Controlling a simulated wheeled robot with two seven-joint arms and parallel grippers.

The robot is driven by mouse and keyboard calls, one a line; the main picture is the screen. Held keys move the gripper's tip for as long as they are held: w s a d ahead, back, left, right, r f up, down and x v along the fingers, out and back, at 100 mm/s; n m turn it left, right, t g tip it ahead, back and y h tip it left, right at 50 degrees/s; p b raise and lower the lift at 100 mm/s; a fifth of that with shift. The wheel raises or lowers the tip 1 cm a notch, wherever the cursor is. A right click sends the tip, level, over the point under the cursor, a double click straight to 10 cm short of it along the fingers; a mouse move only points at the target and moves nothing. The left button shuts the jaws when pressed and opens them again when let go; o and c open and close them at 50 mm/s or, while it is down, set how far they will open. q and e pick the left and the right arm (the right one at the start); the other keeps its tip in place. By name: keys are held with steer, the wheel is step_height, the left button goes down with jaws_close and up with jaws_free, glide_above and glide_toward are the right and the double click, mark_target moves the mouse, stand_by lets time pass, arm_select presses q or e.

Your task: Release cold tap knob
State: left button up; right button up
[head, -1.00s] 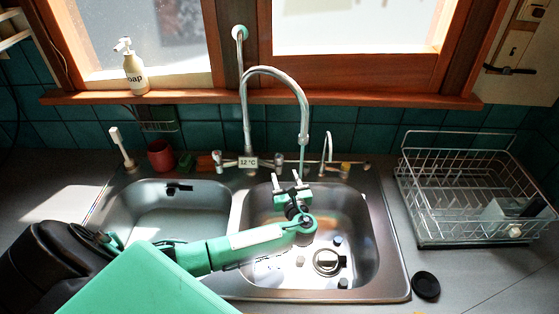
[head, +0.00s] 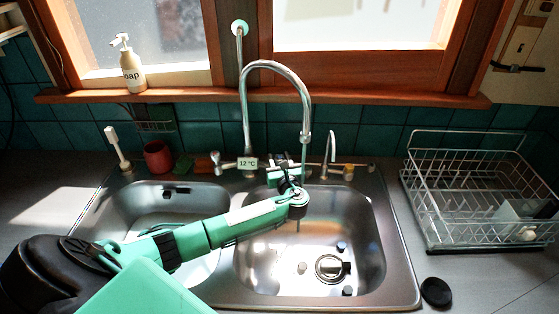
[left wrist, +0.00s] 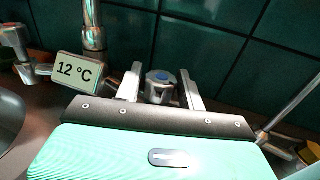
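The cold tap knob (left wrist: 158,84) is a chrome knob with a blue cap, seen in the left wrist view between the fingers of my left gripper (left wrist: 162,86). The fingers are apart, with a narrow gap seeming to show on each side of the knob. In the head view my left gripper (head: 282,172) is at the back edge of the right basin, right of the 12 °C display (head: 247,163), and mostly hides the knob. The chrome faucet (head: 246,110) arches above. My right gripper is not in view.
The steel sink (head: 390,285) has two basins; small dark pieces lie near the right drain (head: 330,268). A wire dish rack (head: 425,215) stands at right. A red cup (head: 158,157) and brush (head: 117,147) are at back left. A soap bottle (head: 131,68) stands on the sill.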

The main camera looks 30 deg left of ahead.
arm_select(q)
steer(key=c, duration=0.6)
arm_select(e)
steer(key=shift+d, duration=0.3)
